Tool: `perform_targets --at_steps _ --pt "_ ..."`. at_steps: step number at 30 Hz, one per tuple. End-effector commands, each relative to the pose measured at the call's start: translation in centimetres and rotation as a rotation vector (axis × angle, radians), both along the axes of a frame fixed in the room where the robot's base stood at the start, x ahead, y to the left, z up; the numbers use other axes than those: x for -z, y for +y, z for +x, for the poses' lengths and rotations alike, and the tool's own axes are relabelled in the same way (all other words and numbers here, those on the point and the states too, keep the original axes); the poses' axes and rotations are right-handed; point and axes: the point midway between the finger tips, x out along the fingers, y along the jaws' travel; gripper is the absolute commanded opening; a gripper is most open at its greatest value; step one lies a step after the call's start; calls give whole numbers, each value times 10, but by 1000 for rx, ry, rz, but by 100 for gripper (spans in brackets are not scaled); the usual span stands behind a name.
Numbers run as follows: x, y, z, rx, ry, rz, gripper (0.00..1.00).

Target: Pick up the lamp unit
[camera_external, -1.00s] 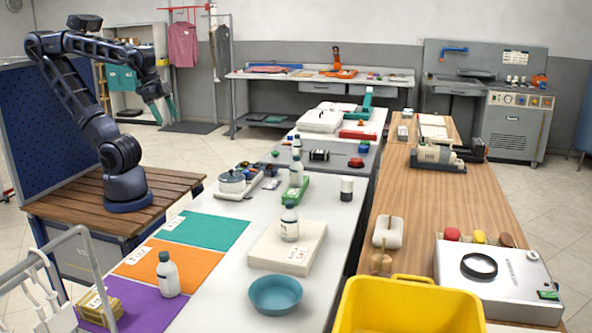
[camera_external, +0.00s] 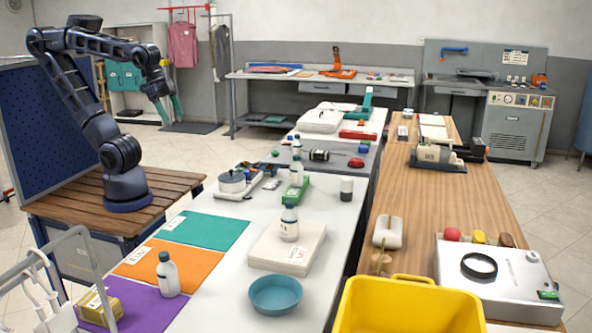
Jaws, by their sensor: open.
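I cannot tell for sure which thing is the lamp unit. A small black unit with lighter ends (camera_external: 319,155) lies on the grey mat of the white table; it may be the one. A silver box with a black ring (camera_external: 497,285) stands at the right front of the wooden table. My gripper (camera_external: 160,104) hangs in the air at the upper left, well away from both and over no table.
A yellow tub (camera_external: 408,308) stands in front. A blue panel (camera_external: 62,130) rises behind my arm.

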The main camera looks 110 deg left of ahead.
Motion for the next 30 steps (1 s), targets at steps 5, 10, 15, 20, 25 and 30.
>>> perform_targets --at_steps 5,10,15,20,25,30 --pt "-11 10 48 -30 -3 -2 74" --pt "-16 23 97 -59 -12 -2 74" --pt "-17 39 147 -88 -21 -4 74" --pt "-12 58 194 -116 -30 -4 74" --pt "-1 80 244 -145 -39 -3 74" --pt "15 106 292 -175 -48 -2 74"
